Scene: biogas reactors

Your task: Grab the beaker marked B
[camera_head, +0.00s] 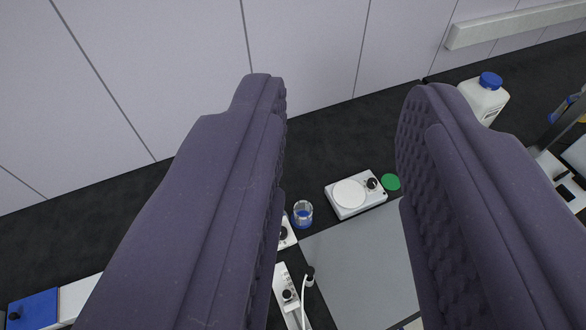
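My gripper (340,125) fills much of the view, its two purple padded fingers wide apart with nothing between them. A small clear beaker with blue contents (302,214) stands on the dark bench, low in the gap and close to the left finger's inner edge. It looks upright and apart from the fingers, farther away than they are. No letter can be read on it, so I cannot tell whether it is the beaker marked B. The fingers hide large parts of the bench on both sides.
A white stirrer plate (355,194) and a green disc (391,182) are right of the beaker. A grey mat (350,265) lies in front, with a white power strip (291,300) beside it. A blue-capped bottle (484,97) stands right, near the pale wall (320,50).

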